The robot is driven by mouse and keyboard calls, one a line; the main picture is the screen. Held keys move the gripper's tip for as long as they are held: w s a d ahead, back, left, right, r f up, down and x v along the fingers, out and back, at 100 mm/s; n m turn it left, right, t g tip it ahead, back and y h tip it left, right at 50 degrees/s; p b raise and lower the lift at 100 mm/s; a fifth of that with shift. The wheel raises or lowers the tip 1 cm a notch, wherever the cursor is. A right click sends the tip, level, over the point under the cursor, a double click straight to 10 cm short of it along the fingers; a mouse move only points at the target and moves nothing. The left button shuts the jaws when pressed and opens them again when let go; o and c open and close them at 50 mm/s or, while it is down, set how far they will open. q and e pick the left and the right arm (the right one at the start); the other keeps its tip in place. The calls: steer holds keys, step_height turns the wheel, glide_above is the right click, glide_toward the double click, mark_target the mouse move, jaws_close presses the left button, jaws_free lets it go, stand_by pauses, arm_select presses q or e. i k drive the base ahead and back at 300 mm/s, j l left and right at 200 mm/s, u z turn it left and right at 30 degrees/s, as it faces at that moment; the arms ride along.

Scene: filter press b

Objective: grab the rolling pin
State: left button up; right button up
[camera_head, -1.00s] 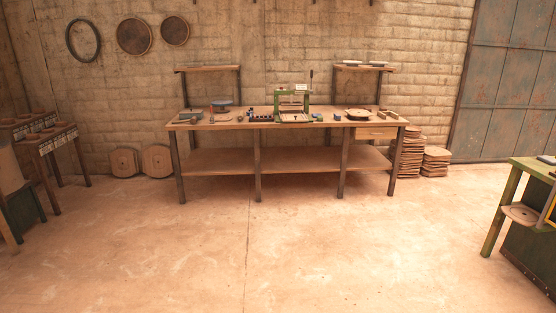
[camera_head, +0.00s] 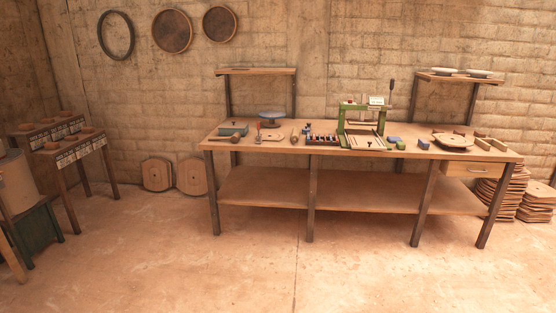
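The long wooden workbench (camera_head: 230,146) stands against the brick wall ahead. A small brown cylindrical piece (camera_head: 294,136) lies near the middle-left of its top, pointing away from me; it may be the rolling pin, but it is too small to be sure. A darker stick-like tool (camera_head: 222,139) lies near the left front edge and could also be it. Neither of my grippers is in view.
On the bench are a green-framed press (camera_head: 346,127), a grey wheel (camera_head: 271,117), a grey box (camera_head: 234,129) and a round disc (camera_head: 453,141). A side table (camera_head: 76,150) stands left. The floor (camera_head: 270,270) before the bench is clear.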

mark_target(294, 138)
steer(key=i, duration=1)
steer(key=i+j+z, duration=0.15)
steer(key=i, duration=0.85)
